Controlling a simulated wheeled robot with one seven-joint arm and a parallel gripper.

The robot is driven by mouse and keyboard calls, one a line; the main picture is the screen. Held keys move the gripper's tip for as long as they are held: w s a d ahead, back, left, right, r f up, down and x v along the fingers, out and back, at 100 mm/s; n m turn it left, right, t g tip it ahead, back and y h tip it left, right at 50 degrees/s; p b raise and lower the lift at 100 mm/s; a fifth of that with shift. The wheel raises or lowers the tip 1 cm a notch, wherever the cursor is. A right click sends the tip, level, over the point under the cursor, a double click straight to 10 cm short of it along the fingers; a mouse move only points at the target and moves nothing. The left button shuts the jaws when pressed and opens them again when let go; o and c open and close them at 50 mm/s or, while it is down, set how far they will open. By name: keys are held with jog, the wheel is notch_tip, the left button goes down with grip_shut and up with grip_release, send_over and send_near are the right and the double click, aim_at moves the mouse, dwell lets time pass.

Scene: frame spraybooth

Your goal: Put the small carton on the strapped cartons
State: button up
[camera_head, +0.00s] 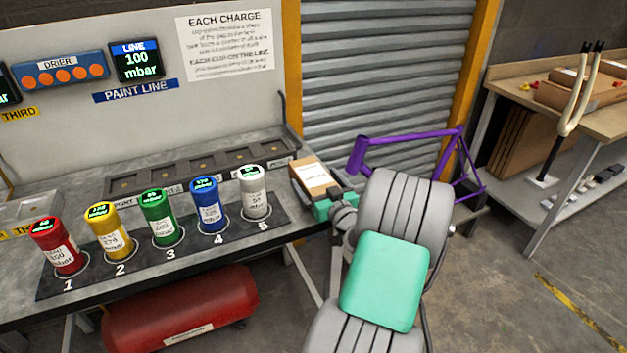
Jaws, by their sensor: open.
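A small brown carton (313,175) with a white label sits at the right end of the grey bench. My gripper (328,199), teal and grey, is right at the carton's near side. It is open. Its fingertips are hard to make out, and I cannot tell whether they touch the carton. Low brown cartons (578,95) lie on the wooden-topped table at the right. A pale fork partly covers them, and I cannot make out a strap on them.
Red, yellow, green, blue and white numbered cups (157,217) stand along the bench front. A purple bike frame (405,146) is behind my arm. A pale fork (578,100) rises before the right table (600,128).

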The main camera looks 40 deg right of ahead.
jog(key=shift+d, duration=0.1)
jog(key=shift+c, duration=0.4)
jog(key=c, duration=1.9)
jog(key=shift+r, duration=0.2)
jog(key=shift+c, duration=0.2)
